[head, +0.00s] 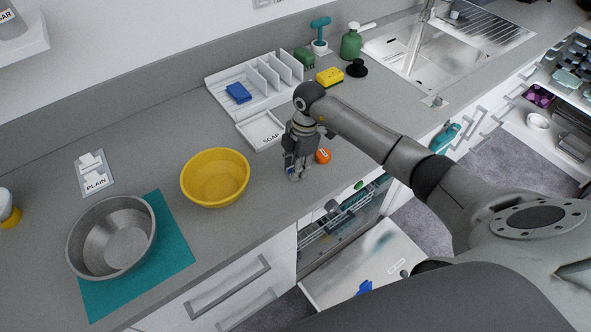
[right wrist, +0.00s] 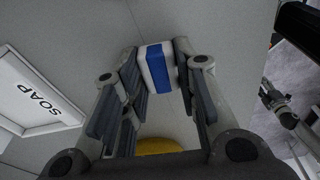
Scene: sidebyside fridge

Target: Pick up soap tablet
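The soap tablet (right wrist: 157,68) is a small white block with a blue stripe, seen between the fingertips of my right gripper (right wrist: 157,75) in the right wrist view. Both fingers appear to press against its sides. In the head view my right gripper (head: 297,168) points down at the counter's front edge, and its fingers mostly hide the tablet. I cannot tell whether the tablet touches the counter. The white SOAP tray (head: 258,143) lies just left of the gripper. My left gripper is not in view.
An orange ball (head: 323,156) sits right beside the gripper. A yellow bowl (head: 215,195) and a steel bowl (head: 112,238) on a teal mat (head: 179,247) stand to the left. A dishwasher door (head: 350,262) is open below. A divided white rack (head: 226,83) stands behind.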

